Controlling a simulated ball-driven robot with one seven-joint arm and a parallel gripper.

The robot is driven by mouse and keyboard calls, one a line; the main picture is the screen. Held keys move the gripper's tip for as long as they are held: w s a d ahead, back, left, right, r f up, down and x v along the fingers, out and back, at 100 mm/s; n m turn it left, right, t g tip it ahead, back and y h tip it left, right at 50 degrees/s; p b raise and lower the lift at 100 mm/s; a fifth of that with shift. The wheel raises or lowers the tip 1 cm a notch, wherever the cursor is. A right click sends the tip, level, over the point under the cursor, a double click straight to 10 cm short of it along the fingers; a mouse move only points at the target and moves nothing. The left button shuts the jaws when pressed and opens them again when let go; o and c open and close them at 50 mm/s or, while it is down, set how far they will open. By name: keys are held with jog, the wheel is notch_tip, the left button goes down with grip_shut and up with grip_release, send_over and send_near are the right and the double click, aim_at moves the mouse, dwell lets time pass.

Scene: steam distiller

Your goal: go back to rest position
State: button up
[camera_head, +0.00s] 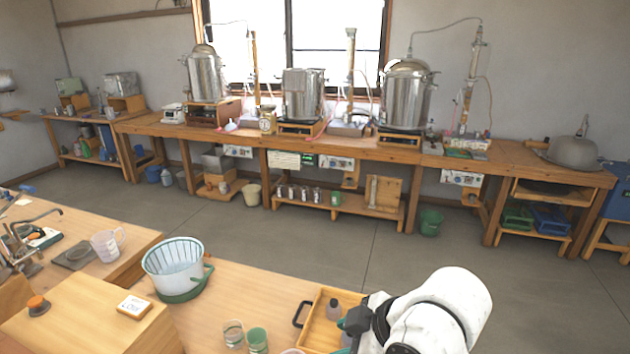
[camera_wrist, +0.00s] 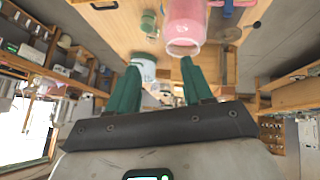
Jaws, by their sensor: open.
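My gripper (camera_wrist: 158,78) shows in the wrist view as two green fingers spread apart, with nothing held between them. A pink translucent container (camera_wrist: 186,26) lies beyond the fingertips, near the right finger, and appears apart from it. In the head view my white arm is at the lower right, over the front table (camera_head: 240,293), and the gripper's fingers cannot be made out there.
A wooden tray (camera_head: 321,325) with a small bottle is just left of my arm. Cups (camera_head: 233,334), a green-and-white basket (camera_head: 174,268) and a wooden box (camera_head: 75,318) stand further left. Stills line the back bench (camera_head: 350,146). Open floor (camera_head: 330,235) lies between bench and table.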

jog(key=s+d+f+m+h, duration=0.3)
jog(key=s+d+f+m, duration=0.5)
jog(key=s+d, duration=0.25)
jog(key=s+d+f+m+h, duration=0.3)
jog(key=s+d+f+m, duration=0.45)
jog(key=s+d, duration=0.3)
jog(key=s+d+f+g, duration=0.1)
jog(key=s+f+g, duration=0.2)
jog(key=s+f, duration=0.3)
jog(key=s, duration=0.3)
jog(key=shift+g, duration=0.3)
jog(key=shift+w+m, duration=0.1)
jog(key=shift+m, duration=0.15)
